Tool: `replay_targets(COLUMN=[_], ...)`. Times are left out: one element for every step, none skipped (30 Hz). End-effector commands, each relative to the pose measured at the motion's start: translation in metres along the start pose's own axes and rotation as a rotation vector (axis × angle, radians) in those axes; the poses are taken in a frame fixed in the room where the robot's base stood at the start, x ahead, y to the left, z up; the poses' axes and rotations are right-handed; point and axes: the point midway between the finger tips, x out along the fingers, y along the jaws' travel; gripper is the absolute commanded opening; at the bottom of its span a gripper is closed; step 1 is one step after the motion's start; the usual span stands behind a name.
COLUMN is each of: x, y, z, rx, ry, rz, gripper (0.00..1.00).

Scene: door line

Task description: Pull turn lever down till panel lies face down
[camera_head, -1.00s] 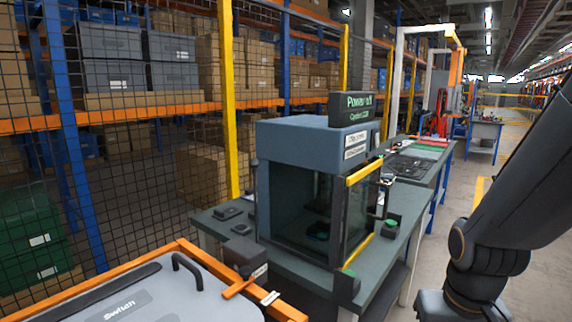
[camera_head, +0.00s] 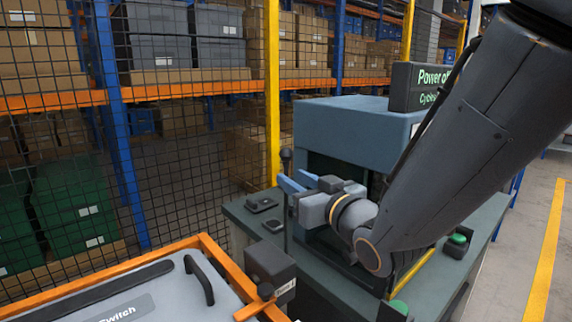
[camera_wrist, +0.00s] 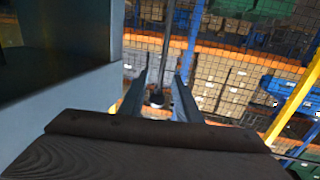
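A thin dark upright lever (camera_head: 287,158) with a black knob stands by the left side of the blue-grey cabinet (camera_head: 350,125). I take it for the turn lever. My gripper (camera_head: 293,182) points left beside the cabinet, its light blue fingers close to the lever, just below the knob. In the wrist view my gripper (camera_wrist: 160,84) has its fingers apart, with the dark lever (camera_wrist: 158,98) appearing in the gap. I cannot tell whether the fingers touch it. My arm hides much of the cabinet's front. I cannot tell which surface is the turning panel.
A grey lid (camera_head: 150,300) marked "Switch", with a black handle, sits in an orange frame at lower left. A dark block (camera_head: 270,265) is at its corner. Wire mesh with a yellow post (camera_head: 272,90) stands behind the table (camera_head: 255,228). Open floor is at right.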

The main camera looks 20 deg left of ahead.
Motion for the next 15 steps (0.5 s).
replay_targets(x=[0.002,0.003,0.005,0.007,0.009,0.013,0.017,0.021,0.026,0.030,0.035,0.041,0.045,0.049,0.054], y=[-0.004,-0.004,-0.004,-0.004,-0.002,-0.001,0.001,0.001,0.002,0.003,0.004,0.004,0.004,0.004,0.004], z=[-0.003,-0.004,-0.006,-0.006,-0.006,-0.007,-0.007,-0.007,-0.007,-0.007,-0.007,-0.008,-0.008,-0.008,-0.008], rx=[0.000,0.000,0.000,0.001,0.001,0.001,0.001,0.001,0.001,0.001,0.001,0.001,0.001,0.001,0.001], ry=[0.014,0.021,0.025,0.026,0.027,0.027,0.027,0.026,0.027,0.026,0.026,0.027,0.025,0.026,0.026], rz=[-0.010,-0.012,-0.013,-0.012,-0.011,-0.008,-0.005,-0.004,-0.002,-0.001,-0.001,0.000,0.000,0.000,0.000], gripper=[0.30,0.30,0.30,0.30,0.30,0.30,0.30,0.30,0.30,0.30,0.30,0.30,0.30,0.30,0.30])
